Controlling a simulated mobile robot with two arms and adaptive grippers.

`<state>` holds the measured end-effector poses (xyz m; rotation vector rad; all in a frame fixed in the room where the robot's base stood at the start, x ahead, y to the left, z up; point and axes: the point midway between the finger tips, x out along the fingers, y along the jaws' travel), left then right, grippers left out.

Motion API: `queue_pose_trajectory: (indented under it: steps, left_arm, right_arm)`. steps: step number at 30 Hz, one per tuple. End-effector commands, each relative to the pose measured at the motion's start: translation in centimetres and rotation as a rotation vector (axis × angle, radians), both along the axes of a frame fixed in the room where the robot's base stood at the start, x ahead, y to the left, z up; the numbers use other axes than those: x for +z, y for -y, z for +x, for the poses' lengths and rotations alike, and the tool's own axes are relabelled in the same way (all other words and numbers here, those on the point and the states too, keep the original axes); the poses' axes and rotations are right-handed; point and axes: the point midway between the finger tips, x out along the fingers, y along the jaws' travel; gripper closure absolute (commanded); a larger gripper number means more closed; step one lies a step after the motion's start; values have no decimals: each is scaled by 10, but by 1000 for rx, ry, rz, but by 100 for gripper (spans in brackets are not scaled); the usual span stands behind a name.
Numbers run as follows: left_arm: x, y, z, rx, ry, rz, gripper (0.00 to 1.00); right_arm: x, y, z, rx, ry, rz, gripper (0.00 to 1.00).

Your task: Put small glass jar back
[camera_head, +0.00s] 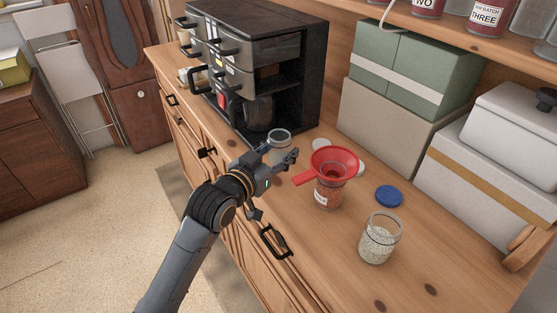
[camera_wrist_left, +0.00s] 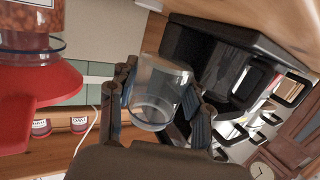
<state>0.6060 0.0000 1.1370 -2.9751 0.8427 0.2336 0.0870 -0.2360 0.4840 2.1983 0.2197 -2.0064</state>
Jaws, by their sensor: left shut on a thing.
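The small glass jar (camera_head: 279,141) is clear and looks empty, and it stands out at the end of my left arm in front of the black coffee machine. My left gripper (camera_head: 278,160) is shut on it. In the left wrist view the jar (camera_wrist_left: 158,92) sits between the two fingers of the left gripper (camera_wrist_left: 160,112). The gripper hides its lower part in the head view, so I cannot tell if it touches the dresser top (camera_head: 310,240). My right gripper is not in view.
A red funnel (camera_head: 334,160) sits in a jar with red contents (camera_head: 327,193), right of my gripper. A jar of pale grains (camera_head: 379,240) and a blue lid (camera_head: 389,196) lie farther right. The coffee machine (camera_head: 290,60) and boxes (camera_head: 400,110) stand behind.

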Motion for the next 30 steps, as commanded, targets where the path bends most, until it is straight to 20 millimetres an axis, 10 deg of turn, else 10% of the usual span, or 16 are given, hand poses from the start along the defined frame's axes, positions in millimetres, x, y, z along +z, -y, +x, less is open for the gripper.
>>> queue_pose_trajectory:
  steps: [28, 29, 30]
  left_arm:
    - [-62, 0, 24, 0, 4, 0, 100]
    - [-62, 0, 24, 0, 3, -1, 49]
    - [-62, 0, 24, 0, 3, -1, 41]
  right_arm:
    - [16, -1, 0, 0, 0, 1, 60]
    - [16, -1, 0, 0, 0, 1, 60]
    - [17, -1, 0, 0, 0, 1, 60]
